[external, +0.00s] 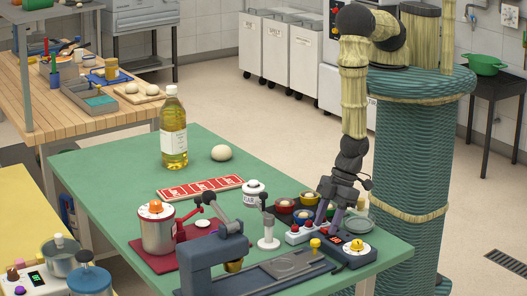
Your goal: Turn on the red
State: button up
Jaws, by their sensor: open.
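The task names only "the red". A small white box (293,238) with red spots on top, which look like switches or buttons, sits on the green table (120,169). Beside it is a dark device (340,252) with a yellow dial (357,247) and a lit orange-red display (337,241). My gripper (324,221) points down over the right end of the white box, close to the dark device. It is open with nothing seen between its fingers. I cannot tell whether the fingertips touch anything, or which switch is on.
Small bowls (285,205) and a white jar (254,188) stand behind the white box. A grey press (215,262), a pot (157,230) on a red mat and a red label strip (200,188) lie left. An oil bottle (173,135) and dough ball (221,153) stand farther back.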

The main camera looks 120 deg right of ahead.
grip_shut()
jog(key=shift+w+g, duration=0.15)
jog(key=shift+g, duration=0.55)
grip_release()
jog(key=b+v, duration=0.3)
jog(key=v, duration=1.4)
